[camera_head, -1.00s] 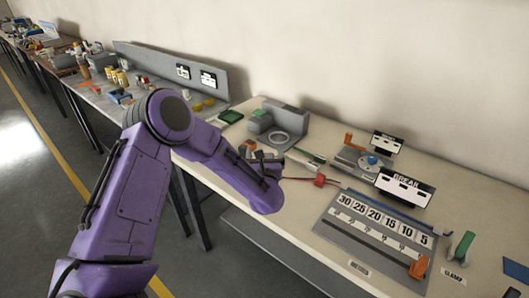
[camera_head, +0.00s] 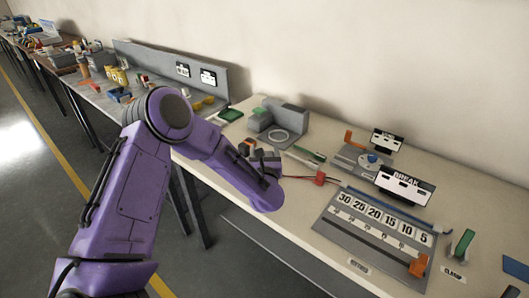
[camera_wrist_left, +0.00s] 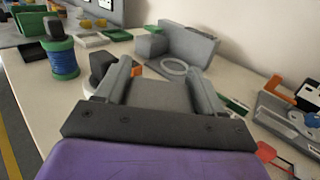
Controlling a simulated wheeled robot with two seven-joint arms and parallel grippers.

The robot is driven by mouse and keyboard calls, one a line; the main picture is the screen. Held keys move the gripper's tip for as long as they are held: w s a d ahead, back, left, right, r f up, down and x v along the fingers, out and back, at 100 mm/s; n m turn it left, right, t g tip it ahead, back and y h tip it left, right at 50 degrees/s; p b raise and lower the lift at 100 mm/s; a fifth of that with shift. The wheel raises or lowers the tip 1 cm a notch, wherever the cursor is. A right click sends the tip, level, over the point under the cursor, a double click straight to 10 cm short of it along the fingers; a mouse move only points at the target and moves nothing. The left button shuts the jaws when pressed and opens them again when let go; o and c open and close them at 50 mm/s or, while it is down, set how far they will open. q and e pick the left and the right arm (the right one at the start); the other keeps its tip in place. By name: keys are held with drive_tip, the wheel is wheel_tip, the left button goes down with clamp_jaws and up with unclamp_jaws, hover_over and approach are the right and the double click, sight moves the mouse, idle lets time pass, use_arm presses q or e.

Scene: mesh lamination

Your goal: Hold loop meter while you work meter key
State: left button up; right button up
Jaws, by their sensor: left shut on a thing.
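My left gripper (camera_head: 262,156) is low over the front of the light bench, left of the numbered board, its fingertips partly hidden by my purple forearm. In the left wrist view its two grey fingers (camera_wrist_left: 160,88) are on either side of a grey block-like shape, and I cannot tell whether that is the loop meter. A dark and orange piece (camera_head: 246,147) shows beside the fingers; its orange part (camera_wrist_left: 137,71) shows behind them in the wrist view. I cannot make out the meter key. My right gripper is out of view.
A grey fixture with a ring (camera_head: 279,136) stands behind the gripper. The numbered board (camera_head: 375,228), a "BREAK" sign (camera_head: 405,184) and a blue-knobbed device (camera_head: 372,160) are to the right. A blue and green spool (camera_wrist_left: 61,55) stands left in the wrist view.

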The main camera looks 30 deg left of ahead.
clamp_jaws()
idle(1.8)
